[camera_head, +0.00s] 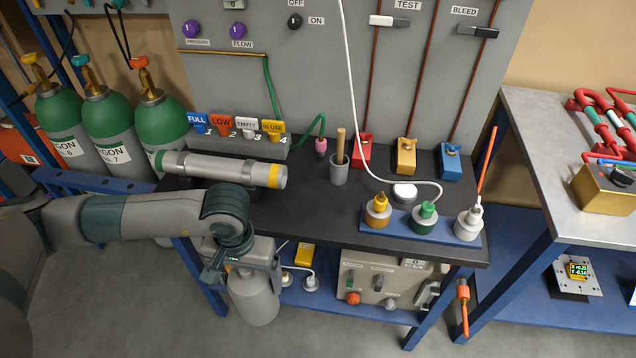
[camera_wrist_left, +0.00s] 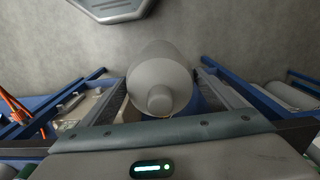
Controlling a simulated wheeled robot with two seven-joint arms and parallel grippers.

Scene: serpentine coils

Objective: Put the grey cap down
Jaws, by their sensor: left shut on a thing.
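My left gripper (camera_head: 240,272) is in front of the black-topped bench, below the level of its top. It is shut on the grey cap (camera_head: 255,302), a rounded grey cylinder that hangs in front of the lower shelf, above the floor. In the left wrist view the cap (camera_wrist_left: 160,75) lies between the two fingers of the gripper (camera_wrist_left: 160,95), its small round knob toward the camera. The exact finger contact is hard to see. My right gripper is not in view.
Green argon cylinders (camera_head: 110,130) stand at the left behind a blue rail. The black bench top (camera_head: 310,215) carries a silver tube (camera_head: 215,168), a tag rack and a blue tray (camera_head: 450,233) of fittings. A control box (camera_head: 385,280) sits on the lower shelf. The front floor is clear.

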